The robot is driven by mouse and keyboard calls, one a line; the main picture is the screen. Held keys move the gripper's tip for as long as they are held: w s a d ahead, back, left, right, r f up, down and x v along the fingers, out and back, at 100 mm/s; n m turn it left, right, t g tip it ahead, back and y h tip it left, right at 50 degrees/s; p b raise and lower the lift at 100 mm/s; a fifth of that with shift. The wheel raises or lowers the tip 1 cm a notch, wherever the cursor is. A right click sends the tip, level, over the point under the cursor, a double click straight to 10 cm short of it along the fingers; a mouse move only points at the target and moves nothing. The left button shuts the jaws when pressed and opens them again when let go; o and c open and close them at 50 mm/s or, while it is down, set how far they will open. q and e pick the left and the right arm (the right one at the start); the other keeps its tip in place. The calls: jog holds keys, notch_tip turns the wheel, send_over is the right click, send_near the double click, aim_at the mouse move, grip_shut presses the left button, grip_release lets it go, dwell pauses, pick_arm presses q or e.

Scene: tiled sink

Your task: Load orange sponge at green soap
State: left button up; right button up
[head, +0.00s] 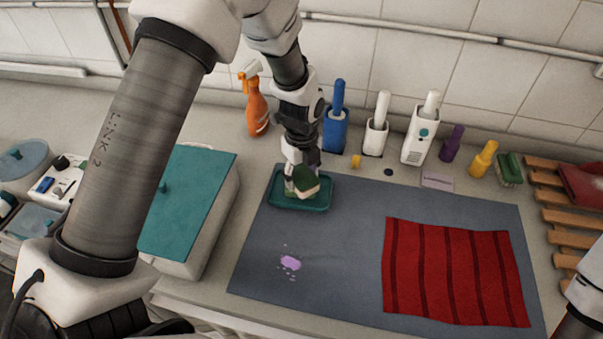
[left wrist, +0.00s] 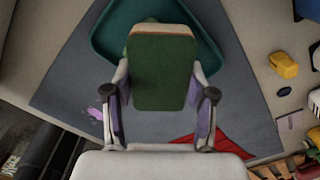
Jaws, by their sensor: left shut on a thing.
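My left gripper (head: 303,181) is shut on a sponge (head: 305,179) with a dark green pad and a pale tan body. In the left wrist view the sponge (left wrist: 162,70) sits between the two fingers (left wrist: 160,115), its green face toward the camera and a tan edge at its far end. The sponge is over the teal dish (head: 317,205); I cannot tell whether it touches anything there. A little green shows behind the sponge's far end in the left wrist view, perhaps the green soap, mostly hidden. My right gripper is out of view.
A purple spill (head: 290,263) and a red striped cloth (head: 455,270) lie on the grey mat (head: 340,260). A teal-lidded box (head: 187,205) stands left. An orange spray bottle (head: 256,105), brush holders (head: 336,128) and a yellow bottle (head: 483,159) line the wall.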

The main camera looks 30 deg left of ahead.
aim_at(301, 175)
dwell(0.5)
pick_arm(q)
notch_tip(301, 175, up, 7)
jog(key=p, duration=0.6)
jog(key=shift+p, duration=0.35)
dwell(0.3)
